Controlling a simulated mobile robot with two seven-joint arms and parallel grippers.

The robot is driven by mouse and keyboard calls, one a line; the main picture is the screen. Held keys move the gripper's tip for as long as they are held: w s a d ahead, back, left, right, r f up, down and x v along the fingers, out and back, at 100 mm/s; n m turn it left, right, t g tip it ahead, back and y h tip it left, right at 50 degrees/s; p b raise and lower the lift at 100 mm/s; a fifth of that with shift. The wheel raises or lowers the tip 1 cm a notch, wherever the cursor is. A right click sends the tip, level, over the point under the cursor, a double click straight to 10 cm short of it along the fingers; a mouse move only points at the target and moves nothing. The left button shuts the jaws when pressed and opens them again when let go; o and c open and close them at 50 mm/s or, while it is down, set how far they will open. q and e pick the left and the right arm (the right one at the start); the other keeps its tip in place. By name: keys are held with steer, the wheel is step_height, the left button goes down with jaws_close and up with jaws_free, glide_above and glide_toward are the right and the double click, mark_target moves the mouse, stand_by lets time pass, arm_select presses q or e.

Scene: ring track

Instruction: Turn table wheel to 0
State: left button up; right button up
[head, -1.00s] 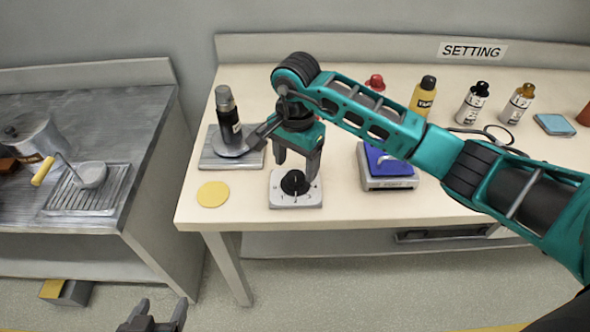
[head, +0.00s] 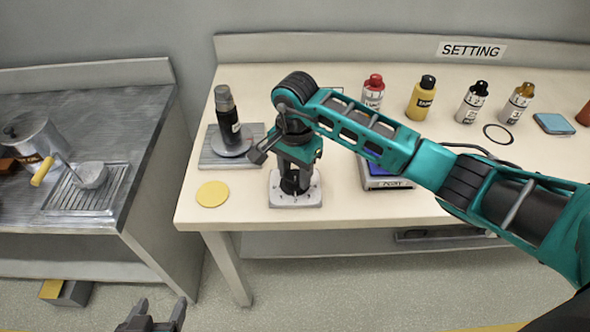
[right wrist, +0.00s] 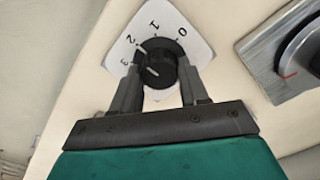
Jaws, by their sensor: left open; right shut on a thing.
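The table wheel is a black knob (right wrist: 160,58) on a pale plate (right wrist: 182,26) marked 0, 1, 2 and 3. In the right wrist view a light mark shows on the knob's lower left part; I cannot tell exactly which number it points to. The plate also shows in the head view (head: 310,200), near the table's front edge. My right gripper (head: 292,186) points down and is shut on the knob, with a finger on either side (right wrist: 160,74). It hides most of the knob in the head view. My left gripper (head: 156,313) is open and empty at the bottom edge.
A grey stand with a dark cylinder (head: 227,112) is behind and left of the wheel. A yellow disc (head: 212,194) lies left of it. A blue-topped scale (head: 385,180) is to the right, partly behind my arm. Several bottles (head: 422,98) stand at the back.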

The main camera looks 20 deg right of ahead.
steer(key=c, duration=0.3)
steer(key=shift+m, duration=0.3)
steer(key=m+b, duration=0.1)
steer(key=m, duration=0.6)
steer(key=m+b, duration=0.1)
steer(key=m, duration=0.3)
steer(key=shift+m, duration=2.1)
